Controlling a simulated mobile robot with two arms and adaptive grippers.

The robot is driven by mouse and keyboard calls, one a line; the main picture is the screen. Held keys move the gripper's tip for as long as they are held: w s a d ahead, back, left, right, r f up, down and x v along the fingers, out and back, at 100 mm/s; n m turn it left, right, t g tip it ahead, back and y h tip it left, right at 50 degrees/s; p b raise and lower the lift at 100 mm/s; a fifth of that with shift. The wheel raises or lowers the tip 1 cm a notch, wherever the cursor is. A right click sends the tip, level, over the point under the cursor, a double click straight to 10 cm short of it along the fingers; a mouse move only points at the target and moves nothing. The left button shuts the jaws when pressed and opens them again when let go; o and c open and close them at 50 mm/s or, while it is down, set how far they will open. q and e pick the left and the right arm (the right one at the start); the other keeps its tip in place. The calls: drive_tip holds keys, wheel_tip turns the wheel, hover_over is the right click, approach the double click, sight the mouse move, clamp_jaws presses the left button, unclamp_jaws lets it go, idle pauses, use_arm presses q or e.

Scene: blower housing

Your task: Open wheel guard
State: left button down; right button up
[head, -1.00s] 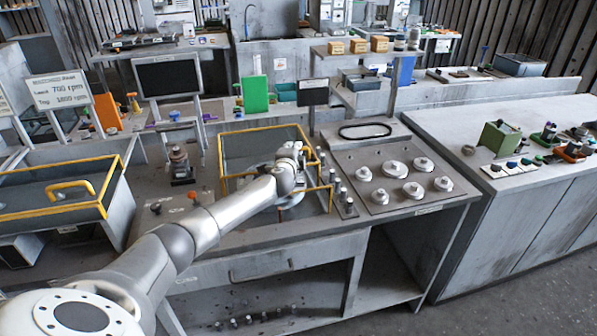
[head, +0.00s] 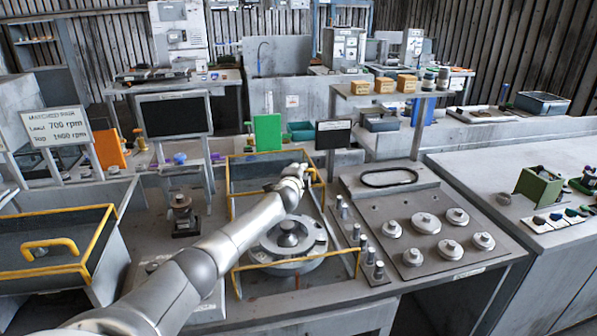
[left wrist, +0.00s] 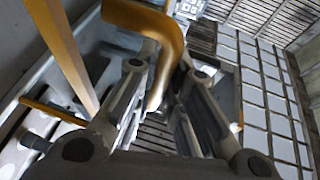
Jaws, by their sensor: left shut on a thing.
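The wheel guard (head: 252,176) is a grey panel with yellow edges, standing raised at the back of its housing opening. Below and in front of it the round metal wheel (head: 288,238) with its central hub lies uncovered. My left gripper (head: 305,174) is at the guard's right side, small and partly hidden by my own arm. In the left wrist view the left gripper (left wrist: 162,80) is shut on the yellow guard handle (left wrist: 150,20), which bends down between the fingers. My right gripper is not in view.
A row of metal pegs (head: 366,243) stands right of the wheel, beside a plate of round knobs (head: 433,222). A yellow-edged bin (head: 55,225) is at left. A black screen (head: 174,115) and a green panel (head: 267,132) stand behind.

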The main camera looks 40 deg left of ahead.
use_arm(q)
drive_tip(key=shift+a+r, duration=0.15)
drive_tip(key=shift+r, duration=0.05)
drive_tip(key=c, duration=1.8)
unclamp_jaws()
drive_tip(key=shift+c, duration=0.2)
drive_tip(key=shift+o, duration=0.4)
drive_tip(key=shift+w+f, duration=0.1)
drive_tip(key=shift+f, duration=0.15)
drive_tip(key=shift+s+d, duration=0.3)
drive_tip(key=shift+s, duration=0.4)
drive_tip(key=v, duration=1)
drive_tip(key=shift+r, duration=0.25)
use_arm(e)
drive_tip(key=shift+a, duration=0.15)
use_arm(q)
drive_tip(key=shift+d, duration=0.15)
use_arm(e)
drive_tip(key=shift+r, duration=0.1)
